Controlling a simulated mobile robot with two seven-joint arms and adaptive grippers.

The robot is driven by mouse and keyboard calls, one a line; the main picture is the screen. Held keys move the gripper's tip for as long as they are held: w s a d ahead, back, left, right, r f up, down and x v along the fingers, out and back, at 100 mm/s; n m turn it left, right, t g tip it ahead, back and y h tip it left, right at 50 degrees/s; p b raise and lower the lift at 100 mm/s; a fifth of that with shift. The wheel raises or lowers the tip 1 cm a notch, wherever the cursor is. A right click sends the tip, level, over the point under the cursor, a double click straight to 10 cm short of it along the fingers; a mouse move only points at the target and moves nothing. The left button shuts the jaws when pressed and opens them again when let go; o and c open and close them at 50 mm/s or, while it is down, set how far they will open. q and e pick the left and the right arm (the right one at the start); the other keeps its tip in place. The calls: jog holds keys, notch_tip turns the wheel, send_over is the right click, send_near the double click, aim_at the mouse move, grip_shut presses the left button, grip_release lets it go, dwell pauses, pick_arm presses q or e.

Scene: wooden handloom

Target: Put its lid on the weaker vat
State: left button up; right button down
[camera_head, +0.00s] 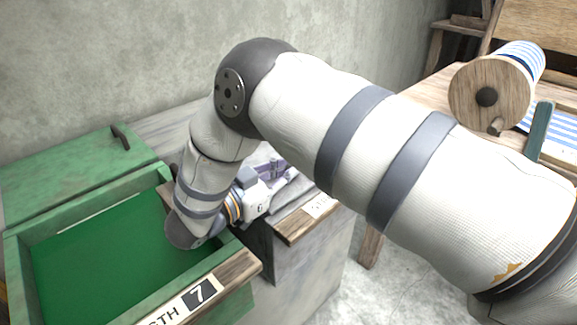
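A green open vat (228,252) filled with flat green liquid (105,252) stands at the lower left. Its front wooden label (195,297) shows "TH" and a 7. A green lid-like panel (70,172) with a dark handle (121,137) lies behind it. A second, grey vat (312,255) stands to the right, with a wooden label (318,206) too small to read. My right gripper (283,172) is over the grey vat's top. Its fingers are small and partly hidden, so I cannot tell if it holds anything. My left gripper is out of view.
My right arm crosses the middle and hides much of the grey vat. A wooden loom (548,28) with a striped cloth roller (522,58) stands at the upper right. A plain wall (120,55) closes off the back. Bare floor (395,290) shows below the arm.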

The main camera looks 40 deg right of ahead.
jog(key=shift+r, duration=0.1)
jog(key=c, duration=1.6)
grip_release()
jog(key=shift+o, duration=0.2)
notch_tip(320, 180, up, 10)
